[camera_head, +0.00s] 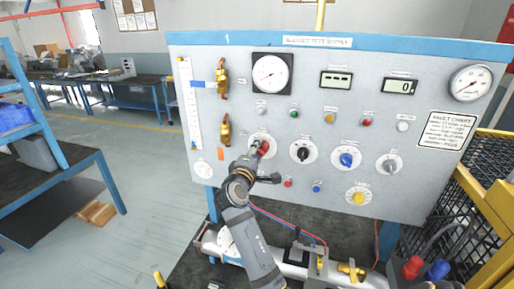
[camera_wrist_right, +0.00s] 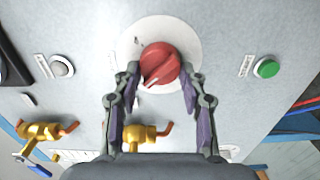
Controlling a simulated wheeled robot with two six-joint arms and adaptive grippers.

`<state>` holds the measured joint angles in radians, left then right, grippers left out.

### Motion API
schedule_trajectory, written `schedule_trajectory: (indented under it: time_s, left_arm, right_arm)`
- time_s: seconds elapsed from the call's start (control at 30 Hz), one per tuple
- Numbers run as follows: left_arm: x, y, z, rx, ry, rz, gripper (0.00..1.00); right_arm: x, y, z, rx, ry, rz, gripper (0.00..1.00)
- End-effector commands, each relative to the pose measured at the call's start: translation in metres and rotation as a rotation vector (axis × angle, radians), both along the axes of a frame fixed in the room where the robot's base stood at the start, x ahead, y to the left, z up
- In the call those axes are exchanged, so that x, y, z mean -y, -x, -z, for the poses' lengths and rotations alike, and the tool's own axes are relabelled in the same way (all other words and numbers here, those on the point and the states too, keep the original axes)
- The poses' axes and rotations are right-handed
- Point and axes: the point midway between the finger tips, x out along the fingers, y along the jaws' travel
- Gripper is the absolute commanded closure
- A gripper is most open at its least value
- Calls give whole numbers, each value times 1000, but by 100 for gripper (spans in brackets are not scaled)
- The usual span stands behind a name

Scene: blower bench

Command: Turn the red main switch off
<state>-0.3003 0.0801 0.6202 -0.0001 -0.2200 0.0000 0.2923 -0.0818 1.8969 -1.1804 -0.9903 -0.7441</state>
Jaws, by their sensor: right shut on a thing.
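The red main switch (camera_head: 264,147) is a round red knob on a white dial plate, left of centre on the grey panel. In the right wrist view the red knob (camera_wrist_right: 160,62) shows a white pointer line slanting to the lower left of the picture. My right gripper (camera_head: 258,150) is at the knob, and in its wrist view the fingers (camera_wrist_right: 160,76) are on either side of the knob, shut on it. The fingers and wrist hide part of the dial in the head view. My left gripper is not in view.
A black knob (camera_head: 303,152), a blue knob (camera_head: 347,159) and a yellow knob (camera_head: 358,197) are to the right. Brass valves (camera_head: 223,130) are at left. A yellow cage (camera_head: 485,215) stands at right; pipework lies below the panel.

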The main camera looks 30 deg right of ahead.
Motion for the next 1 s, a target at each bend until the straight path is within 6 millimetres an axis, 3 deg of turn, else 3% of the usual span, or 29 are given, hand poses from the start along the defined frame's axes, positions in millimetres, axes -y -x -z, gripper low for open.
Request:
schedule_trajectory:
  time_s: [0.6, 0.63, 0.7, 0.8, 1.0]
  left_arm:
    - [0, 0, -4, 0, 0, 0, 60]
    - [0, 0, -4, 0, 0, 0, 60]
    - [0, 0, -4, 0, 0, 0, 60]
    - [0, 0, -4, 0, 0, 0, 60]
    - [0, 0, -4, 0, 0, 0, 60]
  right_arm:
    - [1, 0, -2, -26, 29, 1, 89]
    - [1, 0, -2, -26, 29, 1, 55]
    - [1, 0, -2, -26, 29, 1, 46]
    - [0, 0, -1, -26, 28, 1, 34]
    - [0, 0, -1, -27, 26, 1, 34]
